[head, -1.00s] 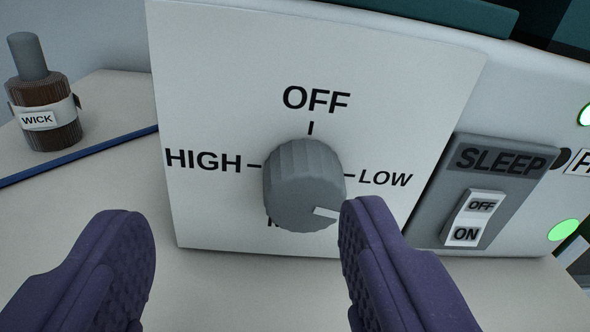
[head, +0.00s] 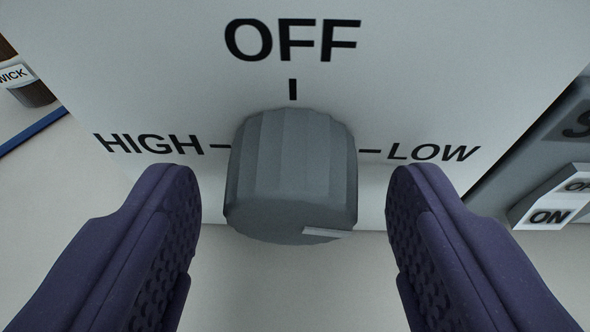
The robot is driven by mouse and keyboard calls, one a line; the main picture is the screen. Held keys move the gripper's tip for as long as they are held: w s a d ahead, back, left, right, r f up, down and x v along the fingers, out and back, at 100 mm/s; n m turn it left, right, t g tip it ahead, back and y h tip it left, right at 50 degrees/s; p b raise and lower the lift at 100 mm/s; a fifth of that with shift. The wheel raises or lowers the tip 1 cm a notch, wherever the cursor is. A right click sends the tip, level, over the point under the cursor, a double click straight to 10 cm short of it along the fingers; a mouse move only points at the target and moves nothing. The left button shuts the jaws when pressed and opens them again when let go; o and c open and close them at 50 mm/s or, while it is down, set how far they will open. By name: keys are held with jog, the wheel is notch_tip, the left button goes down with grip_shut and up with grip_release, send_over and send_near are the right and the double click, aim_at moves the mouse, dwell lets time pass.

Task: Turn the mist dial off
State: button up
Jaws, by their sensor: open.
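The mist dial (head: 290,170) is a grey ribbed knob on a white upright panel (head: 150,60). OFF is printed above it, HIGH to its left and LOW to its right. The dial's light pointer mark (head: 327,233) is at the lower right of its face, away from OFF. The label below the dial is hidden behind it. My gripper (head: 295,195) is open, with one purple finger on each side of the dial. There is a visible gap between each finger and the knob, and the gripper holds nothing.
At the right is a grey switch plate (head: 520,165) with an OFF/ON rocker (head: 552,205), close to my right finger. A brown bottle labelled WICK (head: 35,92) stands at the far left near a blue strip (head: 35,130). The pale surface below the panel is clear.

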jog(key=c, duration=1)
jog(key=shift+c, duration=0.2)
